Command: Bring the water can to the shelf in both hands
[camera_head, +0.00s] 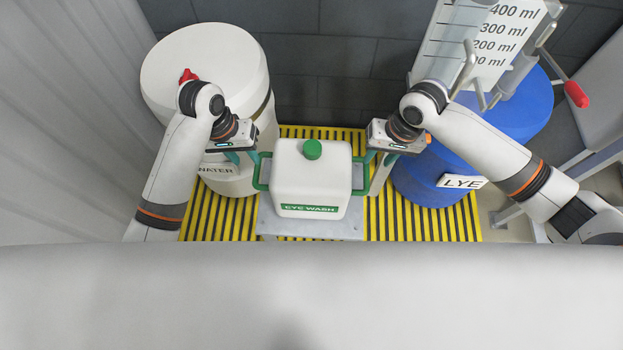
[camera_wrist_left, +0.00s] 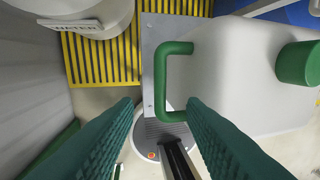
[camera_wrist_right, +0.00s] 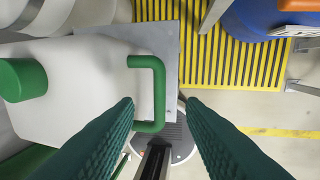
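The water can (camera_head: 312,180) is a white, upright box with a green cap (camera_head: 312,149), an EYE WASH label and a green handle on each side. It is over a grey plate (camera_head: 350,226); I cannot tell whether it touches it. My left gripper (camera_head: 243,157) is at the left handle (camera_wrist_left: 160,75), its fingers apart with the handle's near end between them in the left wrist view. My right gripper (camera_head: 381,158) is at the right handle (camera_wrist_right: 158,85), its fingers also apart, with the handle's near end between them. I cannot make out a shelf for certain.
A white WATER tank (camera_head: 205,65) stands behind left. A yellow-and-black grating (camera_head: 405,222) lies below. A pale surface (camera_head: 310,300) fills the foreground.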

